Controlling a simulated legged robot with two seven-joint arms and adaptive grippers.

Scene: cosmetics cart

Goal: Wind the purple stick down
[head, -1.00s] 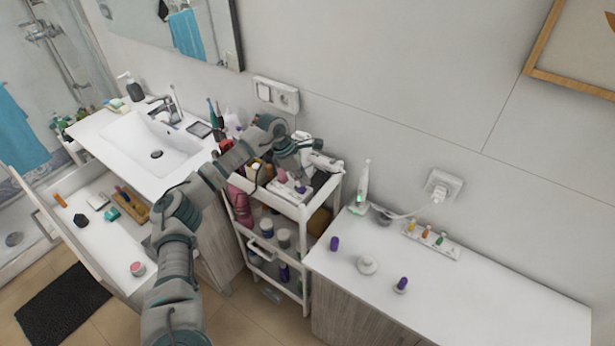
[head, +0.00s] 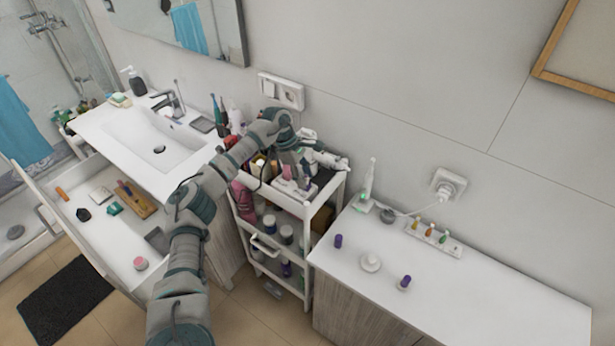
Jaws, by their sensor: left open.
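Two small purple pieces stand on the white counter at the right: one purple piece (head: 338,241) near its left edge and another purple piece (head: 404,282) nearer the front, with a paler base. They are too small to tell which is the stick and which a cap. My left arm reaches over the cart, and my left gripper (head: 338,161) is open above the cart's top shelf. It is well apart from both purple pieces, behind and to the left of them. My right gripper is out of view.
The cart (head: 322,200) holds bottles and boxes, partly hidden by my arm. On the counter (head: 500,290) are a white round piece (head: 370,262), an electric toothbrush (head: 368,185) with a cable, and a holder (head: 456,249) with coloured sticks. The counter's right part is clear.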

